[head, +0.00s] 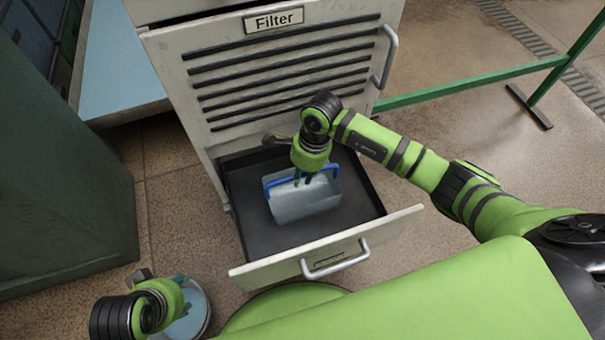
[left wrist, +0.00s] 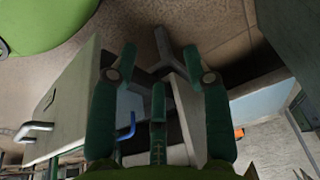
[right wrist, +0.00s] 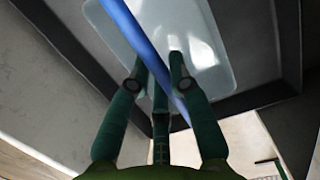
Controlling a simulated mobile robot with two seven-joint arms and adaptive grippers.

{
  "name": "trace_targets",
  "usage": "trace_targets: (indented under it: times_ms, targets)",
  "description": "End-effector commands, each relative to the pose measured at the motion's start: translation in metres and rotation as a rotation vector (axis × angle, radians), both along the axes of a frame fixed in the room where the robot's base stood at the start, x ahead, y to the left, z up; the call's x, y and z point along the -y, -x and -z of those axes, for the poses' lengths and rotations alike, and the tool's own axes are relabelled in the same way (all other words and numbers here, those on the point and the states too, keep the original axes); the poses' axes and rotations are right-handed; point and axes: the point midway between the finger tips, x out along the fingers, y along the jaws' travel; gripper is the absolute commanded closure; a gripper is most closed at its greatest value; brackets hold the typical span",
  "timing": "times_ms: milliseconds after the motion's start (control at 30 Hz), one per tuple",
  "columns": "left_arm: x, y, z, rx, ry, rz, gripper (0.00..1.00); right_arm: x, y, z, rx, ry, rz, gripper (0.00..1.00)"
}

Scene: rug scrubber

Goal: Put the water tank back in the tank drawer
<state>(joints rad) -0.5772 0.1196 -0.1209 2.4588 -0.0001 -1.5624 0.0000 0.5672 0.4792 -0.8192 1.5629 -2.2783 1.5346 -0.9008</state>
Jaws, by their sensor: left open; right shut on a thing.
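The water tank (head: 305,202), a pale grey translucent box with a blue handle (head: 272,183), is inside the open tank drawer (head: 262,238). My right gripper (head: 308,178) points down at the tank and is shut on its blue handle. The right wrist view shows the handle (right wrist: 135,28) crossing over the tank (right wrist: 205,50), with the dark drawer floor around it. I cannot tell whether the tank rests on the floor. My left gripper (left wrist: 163,62) is open and empty, outside the drawer at the lower left of the head view.
The cabinet has a slatted panel labelled Filter (head: 275,20) above the drawer. The drawer front has a metal handle (head: 335,262). A round pale-blue container (head: 193,318) stands beside my left gripper. A dark green box (head: 60,185) stands left. A green rail (head: 470,82) runs right.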

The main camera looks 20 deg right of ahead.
Motion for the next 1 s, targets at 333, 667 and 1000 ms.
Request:
trace_targets:
  times_ms: [333, 667, 1000]
  targets:
    - [0.002, -0.009, -0.001, 0.044, 0.007, 0.003, 0.51, 0.0, 0.0, 0.002, 0.001, 0.0, 0.0, 1.0]
    - [0.004, -0.011, -0.003, 0.057, 0.009, 0.006, 0.51, 0.0, 0.0, 0.002, 0.0, 0.001, 0.0, 0.56]
    - [0.0, -0.001, -0.001, -0.005, -0.002, 0.003, 0.51, 0.001, -0.001, -0.007, 0.002, 0.001, 0.0, 0.56]
